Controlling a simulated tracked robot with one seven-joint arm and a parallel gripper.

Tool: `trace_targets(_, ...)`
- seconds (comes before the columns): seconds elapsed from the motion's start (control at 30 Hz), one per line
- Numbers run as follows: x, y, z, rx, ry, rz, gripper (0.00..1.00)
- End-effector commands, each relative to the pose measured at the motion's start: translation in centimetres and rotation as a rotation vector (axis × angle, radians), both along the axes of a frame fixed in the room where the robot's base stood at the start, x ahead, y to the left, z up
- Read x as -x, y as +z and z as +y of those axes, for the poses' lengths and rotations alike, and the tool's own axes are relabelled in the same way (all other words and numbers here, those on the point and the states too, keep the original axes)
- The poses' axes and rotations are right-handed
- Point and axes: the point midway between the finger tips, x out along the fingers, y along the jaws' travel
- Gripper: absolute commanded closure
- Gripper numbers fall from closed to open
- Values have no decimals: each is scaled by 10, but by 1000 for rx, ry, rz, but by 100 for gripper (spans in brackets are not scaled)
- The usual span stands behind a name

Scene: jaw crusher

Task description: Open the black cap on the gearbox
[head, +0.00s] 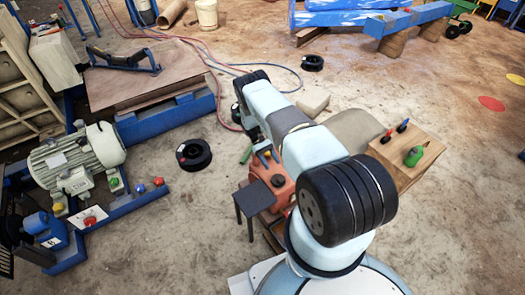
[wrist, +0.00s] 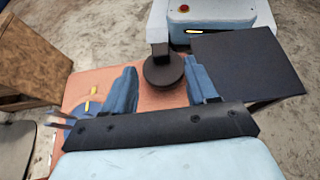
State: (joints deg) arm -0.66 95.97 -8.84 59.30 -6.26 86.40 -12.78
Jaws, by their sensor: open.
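The gearbox is an orange-red box (head: 280,192) beside my arm in the head view; its top (wrist: 95,88) fills much of the wrist view. The black cap (wrist: 163,75) is a round dark disc on this top, with a dark upright piece behind it. In the head view the cap (head: 278,181) is a small dark spot. My gripper (wrist: 161,66) has two blue fingers spread wide, one on each side of the cap in the picture. Gaps show between the cap and both fingers. Whether the fingertips are level with the cap or above it I cannot tell.
A flat dark plate (wrist: 245,68) stands close to the right finger. A yellow-marked piece (wrist: 90,101) lies left of the left finger. A wooden box with small tools (head: 405,155) stands right of my arm. Open floor lies left of the gearbox, around a black ring (head: 194,155).

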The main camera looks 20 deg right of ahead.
Motion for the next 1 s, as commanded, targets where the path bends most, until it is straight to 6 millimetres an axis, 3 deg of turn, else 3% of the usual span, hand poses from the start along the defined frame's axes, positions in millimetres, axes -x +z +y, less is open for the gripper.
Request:
trace_targets(0.3, -55, 27, 14, -1, 0, -2, 43)
trace_targets(0.5, -80, 40, 20, -1, 0, -1, 43)
trace_targets(0.7, -94, 48, 24, -1, 0, 0, 43)
trace_targets(1.0, -98, 50, 25, -1, 0, 1, 43)
